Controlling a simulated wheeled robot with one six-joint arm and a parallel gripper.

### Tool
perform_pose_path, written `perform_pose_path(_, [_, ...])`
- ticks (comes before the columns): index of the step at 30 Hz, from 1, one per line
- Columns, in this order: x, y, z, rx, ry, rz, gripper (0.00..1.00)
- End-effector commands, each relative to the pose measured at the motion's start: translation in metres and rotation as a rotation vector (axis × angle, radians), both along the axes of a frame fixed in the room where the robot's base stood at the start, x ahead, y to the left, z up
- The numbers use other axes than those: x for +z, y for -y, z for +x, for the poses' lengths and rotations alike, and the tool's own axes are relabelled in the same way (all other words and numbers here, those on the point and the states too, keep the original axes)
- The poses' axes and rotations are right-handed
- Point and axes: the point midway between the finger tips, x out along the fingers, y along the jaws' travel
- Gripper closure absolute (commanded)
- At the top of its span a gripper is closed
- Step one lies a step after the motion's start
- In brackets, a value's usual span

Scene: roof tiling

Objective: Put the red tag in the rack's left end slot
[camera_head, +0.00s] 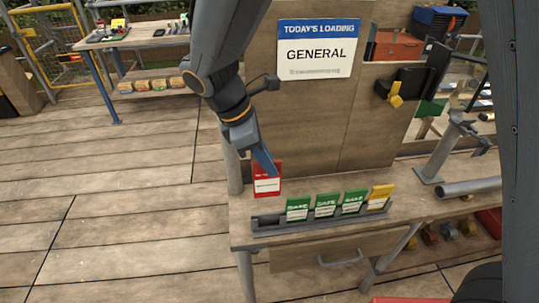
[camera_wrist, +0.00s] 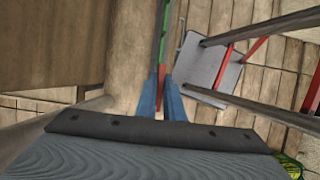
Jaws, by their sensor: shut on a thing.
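The red tag (camera_head: 267,179) hangs upright in my gripper (camera_head: 267,168) in the head view, above the left end of the rack. The grey rack (camera_head: 268,225) lies along the front of the workbench top. Its left end slot looks empty, and the red tag is apart from it, higher and further back. In the wrist view my gripper (camera_wrist: 160,98) has its blue fingers shut on the tag, which shows only as a thin red edge (camera_wrist: 160,105). Three green tags (camera_head: 325,205) and a yellow tag (camera_head: 379,197) stand in the slots to the right.
A wooden back panel with a "GENERAL" sign (camera_head: 318,50) rises behind the rack. A vice-like clamp (camera_head: 440,160) and a grey pipe (camera_head: 470,188) are at the bench's right. The bench top (camera_head: 238,215) left of the rack is bare.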

Motion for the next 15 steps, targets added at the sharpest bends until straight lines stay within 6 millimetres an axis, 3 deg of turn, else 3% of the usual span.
perform_pose_path(15, [-0.021, 0.0, 0.001, -0.002, 0.001, 0.001, 1.0])
